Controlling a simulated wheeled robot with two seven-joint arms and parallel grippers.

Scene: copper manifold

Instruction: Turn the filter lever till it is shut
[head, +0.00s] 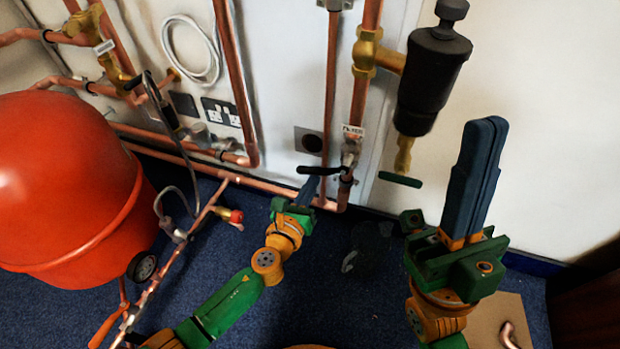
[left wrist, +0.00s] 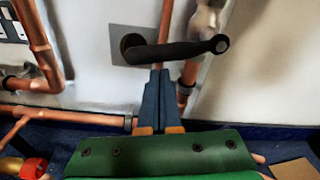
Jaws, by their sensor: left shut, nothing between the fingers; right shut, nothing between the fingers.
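The filter lever (head: 320,170) is a black handle on the valve (head: 350,152) under a small white tag (head: 353,131). It points left from the valve, across the vertical copper pipe. In the left wrist view the lever (left wrist: 170,51) lies nearly level, its pivot end at the right. My left gripper (head: 311,182) is shut and empty, with its fingertips (left wrist: 158,73) just below the middle of the lever. I cannot tell whether they touch it. My right gripper (head: 487,124) is shut, empty and raised at the right, well apart from the lever.
A black canister (head: 432,80) hangs on a brass fitting right of the lever, with a dark green handle (head: 400,180) below it. A red tank (head: 65,190) stands at the left. Copper pipes (head: 333,90) run along the white wall.

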